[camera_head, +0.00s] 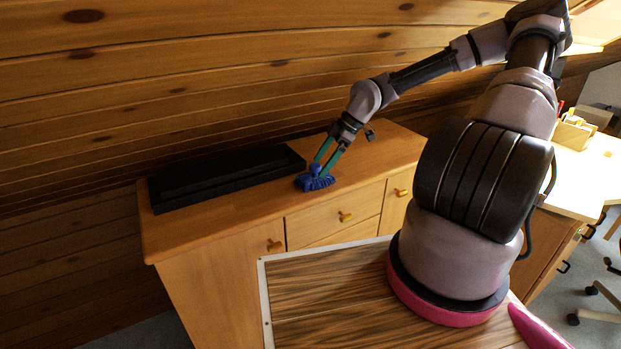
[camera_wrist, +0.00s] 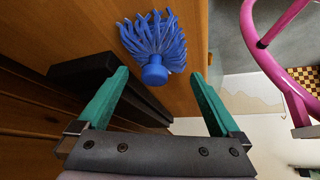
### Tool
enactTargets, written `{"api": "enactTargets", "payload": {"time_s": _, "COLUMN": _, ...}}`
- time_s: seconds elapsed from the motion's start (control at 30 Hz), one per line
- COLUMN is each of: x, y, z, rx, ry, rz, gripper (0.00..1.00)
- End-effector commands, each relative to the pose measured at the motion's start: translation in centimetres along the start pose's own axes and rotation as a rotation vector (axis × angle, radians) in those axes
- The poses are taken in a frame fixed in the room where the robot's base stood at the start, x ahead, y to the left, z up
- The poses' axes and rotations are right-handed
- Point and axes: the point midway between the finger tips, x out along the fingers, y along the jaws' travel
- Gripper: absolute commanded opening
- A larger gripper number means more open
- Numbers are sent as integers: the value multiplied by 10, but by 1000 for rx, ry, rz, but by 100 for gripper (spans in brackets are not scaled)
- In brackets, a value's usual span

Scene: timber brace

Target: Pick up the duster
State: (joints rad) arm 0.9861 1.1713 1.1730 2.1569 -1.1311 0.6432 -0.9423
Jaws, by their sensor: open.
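The duster (camera_head: 315,179) is blue, with a shaggy head and a short round handle end. It lies on top of the wooden cabinet (camera_head: 243,212), near the front edge. In the wrist view the duster (camera_wrist: 154,45) shows beyond the fingertips, its round end pointing toward my gripper (camera_wrist: 160,82). My gripper (camera_head: 331,156) has two green fingers. They are spread apart, with nothing held between them. In the head view the fingertips come down right at the duster. I cannot tell whether they touch it.
A long black object (camera_head: 225,179) lies on the cabinet to the left of the duster, against the plank wall (camera_head: 150,100). It also shows in the wrist view (camera_wrist: 105,80). The cabinet top is clear to the right. A white-topped desk (camera_head: 580,178) stands further right.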

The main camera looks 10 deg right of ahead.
Motion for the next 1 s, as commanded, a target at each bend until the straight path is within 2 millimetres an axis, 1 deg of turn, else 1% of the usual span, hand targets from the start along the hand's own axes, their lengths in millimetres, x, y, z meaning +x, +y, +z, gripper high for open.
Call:
{"api": "enactTargets", "payload": {"time_s": 0.2, "x": 33, "y": 2, "z": 2, "rx": -1, "ry": 2, "rz": -2, "gripper": 100}}
{"api": "enactTargets", "payload": {"time_s": 0.3, "x": 43, "y": 2, "z": 2, "rx": 0, "ry": 1, "rz": -1, "gripper": 100}}
{"api": "enactTargets", "payload": {"time_s": 0.4, "x": 47, "y": 2, "z": 3, "rx": 0, "ry": 0, "rz": 0, "gripper": 100}}
{"api": "enactTargets", "payload": {"time_s": 0.57, "x": 47, "y": 2, "z": 3, "rx": 1, "ry": 0, "rz": 1, "gripper": 100}}
{"api": "enactTargets", "payload": {"time_s": 0.6, "x": 47, "y": 2, "z": 3, "rx": 1, "ry": 0, "rz": 1, "gripper": 96}}
{"api": "enactTargets", "payload": {"time_s": 0.67, "x": 47, "y": 2, "z": 3, "rx": 1, "ry": 0, "rz": 1, "gripper": 73}}
{"api": "enactTargets", "payload": {"time_s": 0.7, "x": 47, "y": 2, "z": 3, "rx": 1, "ry": 0, "rz": 0, "gripper": 58}}
{"api": "enactTargets", "payload": {"time_s": 0.77, "x": 47, "y": 2, "z": 3, "rx": 1, "ry": 0, "rz": 0, "gripper": 35}}
{"api": "enactTargets", "payload": {"time_s": 0.8, "x": 47, "y": 2, "z": 3, "rx": 1, "ry": 0, "rz": 0, "gripper": 33}}
{"api": "enactTargets", "payload": {"time_s": 0.93, "x": 46, "y": 2, "z": 3, "rx": 1, "ry": 0, "rz": 0, "gripper": 33}}
{"api": "enactTargets", "payload": {"time_s": 0.97, "x": 46, "y": 2, "z": 3, "rx": 1, "ry": 0, "rz": 0, "gripper": 23}}
{"api": "enactTargets", "payload": {"time_s": 1.0, "x": 46, "y": 2, "z": 3, "rx": 1, "ry": 0, "rz": 0, "gripper": 23}}
